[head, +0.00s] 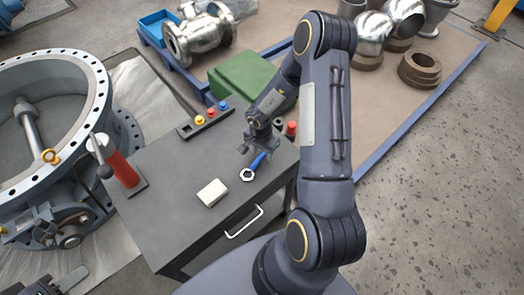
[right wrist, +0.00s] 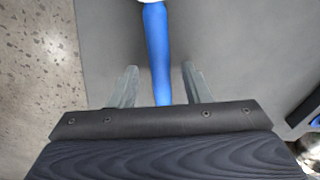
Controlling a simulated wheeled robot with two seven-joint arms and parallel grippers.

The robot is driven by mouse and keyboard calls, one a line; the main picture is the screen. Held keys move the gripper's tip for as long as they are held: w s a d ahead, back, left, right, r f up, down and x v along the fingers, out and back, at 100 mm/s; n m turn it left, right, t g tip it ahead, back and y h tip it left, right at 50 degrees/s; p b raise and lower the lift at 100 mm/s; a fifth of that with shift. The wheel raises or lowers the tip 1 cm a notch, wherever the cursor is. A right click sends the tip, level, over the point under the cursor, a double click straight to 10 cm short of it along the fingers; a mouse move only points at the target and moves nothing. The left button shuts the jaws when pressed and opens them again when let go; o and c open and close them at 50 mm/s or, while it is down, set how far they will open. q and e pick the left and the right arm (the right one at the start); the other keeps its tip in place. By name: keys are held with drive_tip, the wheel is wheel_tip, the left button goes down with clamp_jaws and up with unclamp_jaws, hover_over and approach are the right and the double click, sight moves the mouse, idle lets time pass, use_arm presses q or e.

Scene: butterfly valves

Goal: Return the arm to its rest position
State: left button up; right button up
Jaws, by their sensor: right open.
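My right arm reaches over a dark grey cabinet (head: 165,235), and its gripper (head: 257,147) is above the cabinet's right part. A wrench (head: 252,168) with a blue handle and a pale ring end lies on the cabinet top beneath that gripper. In the right wrist view, the open right gripper (right wrist: 161,82) has its fingers apart, with the blue wrench handle (right wrist: 157,45) showing between them. Neither finger touches the handle in that view. My left gripper (head: 66,282) shows partly at the bottom left edge; its jaws are unclear.
A large valve ring (head: 98,75) stands left of the cabinet. A red-handled lever (head: 122,170), a white block (head: 212,192), a row of coloured knobs (head: 205,121) and a red cylinder (head: 291,128) are on the cabinet. A green box (head: 240,78) is behind. Floor at right is clear.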

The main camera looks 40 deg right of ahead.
wheel_tip(320, 180, up, 8)
drive_tip(key=shift+s+a+f+p, duration=0.1)
drive_tip(key=shift+a+p, duration=0.05)
drive_tip(key=shift+p, duration=0.65)
drive_tip(key=w+a+r+n+t+y, duration=0.1)
drive_tip(key=w+a+r+n+t, duration=0.15)
drive_tip(key=r, duration=0.55)
drive_tip(key=w+a+r+n+t, duration=0.15)
drive_tip(key=r+t, duration=0.25)
drive_tip(key=r, duration=0.4)
drive_tip(key=w+a+r+n+t+y, duration=0.1)
drive_tip(key=w+r+t, duration=0.25)
drive_tip(key=r, duration=0.45)
drive_tip(key=s+a+r+n+y, duration=0.35)
drive_tip(key=s+a+r, duration=0.3)
drive_tip(key=s, duration=0.25)
drive_tip(key=s+f+n+g, duration=0.2)
drive_tip(key=s+f, duration=0.1)
drive_tip(key=s, duration=0.5)
drive_tip(key=s+f+n+g+h, duration=0.1)
drive_tip(key=s+f+g, duration=0.1)
drive_tip(key=s, duration=0.7)
drive_tip(key=shift+a+f+n, duration=0.35)
drive_tip(key=shift+a+f, duration=0.05)
drive_tip(key=shift+f, duration=0.1)
